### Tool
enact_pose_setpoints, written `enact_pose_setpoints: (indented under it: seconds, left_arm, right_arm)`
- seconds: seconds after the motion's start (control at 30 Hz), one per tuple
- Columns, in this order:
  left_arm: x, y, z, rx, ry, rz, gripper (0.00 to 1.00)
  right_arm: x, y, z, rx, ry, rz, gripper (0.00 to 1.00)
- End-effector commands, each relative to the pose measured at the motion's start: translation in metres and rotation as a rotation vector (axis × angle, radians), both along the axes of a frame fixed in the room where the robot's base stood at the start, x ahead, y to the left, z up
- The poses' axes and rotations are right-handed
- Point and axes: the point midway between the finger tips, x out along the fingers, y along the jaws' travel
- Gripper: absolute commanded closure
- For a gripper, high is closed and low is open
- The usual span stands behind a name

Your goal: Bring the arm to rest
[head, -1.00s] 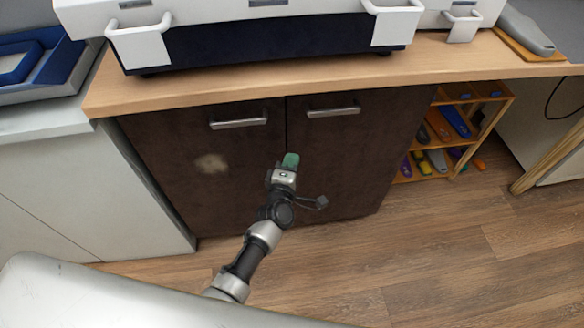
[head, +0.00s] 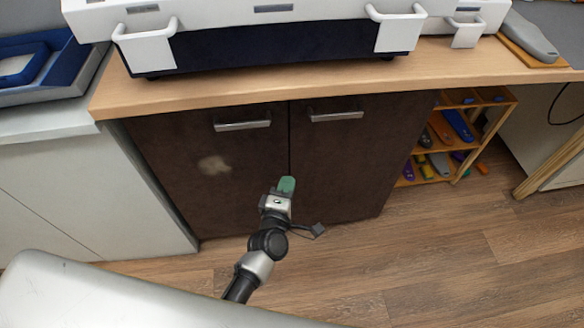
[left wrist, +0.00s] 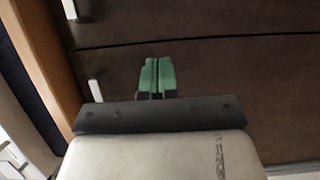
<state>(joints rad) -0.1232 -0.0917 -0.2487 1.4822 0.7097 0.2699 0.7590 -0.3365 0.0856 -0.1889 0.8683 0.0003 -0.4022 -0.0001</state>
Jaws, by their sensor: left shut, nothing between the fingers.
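My left gripper (head: 286,185) has green fingers and is in front of the dark cabinet doors, below the wooden counter. In the left wrist view its two green fingers (left wrist: 157,75) are side by side and shut, with nothing between them. The left arm comes up from the bottom of the head view and points toward the cabinet. My right gripper does not show in either view.
The dark cabinet (head: 345,165) has metal handles. A white and dark blue machine (head: 285,45) stands on the wooden counter (head: 465,62). A wooden rack (head: 462,140) with colored insoles is at right. The wood floor (head: 420,260) at right is clear.

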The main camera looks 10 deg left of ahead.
Motion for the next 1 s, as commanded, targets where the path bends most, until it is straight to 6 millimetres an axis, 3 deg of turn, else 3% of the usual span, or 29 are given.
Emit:
enact_pose_setpoints:
  seconds: [0.2, 0.57, 0.67, 0.77, 0.9, 1.0]
  left_arm:
    - [-0.031, 0.002, 0.0, 0.0, 0.001, -0.001, 1.0]
    - [-0.041, 0.002, -0.008, 0.042, 0.027, -0.015, 1.0]
    - [-0.054, 0.001, -0.038, 0.185, 0.121, -0.068, 1.0]
    - [-0.085, 0.005, -0.09, 0.424, 0.274, -0.178, 1.0]
    - [-0.158, 0.025, -0.167, 0.783, 0.507, -0.405, 1.0]
    - [-0.219, 0.048, -0.208, 0.995, 0.654, -0.592, 1.0]
  right_arm:
    - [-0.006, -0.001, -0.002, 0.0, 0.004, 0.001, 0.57]
    - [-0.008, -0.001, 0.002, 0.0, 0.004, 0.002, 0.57]
    - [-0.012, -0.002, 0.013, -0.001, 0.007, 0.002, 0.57]
    - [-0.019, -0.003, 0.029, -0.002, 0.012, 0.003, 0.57]
    - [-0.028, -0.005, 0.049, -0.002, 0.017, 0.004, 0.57]
    - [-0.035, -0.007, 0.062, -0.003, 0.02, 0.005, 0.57]
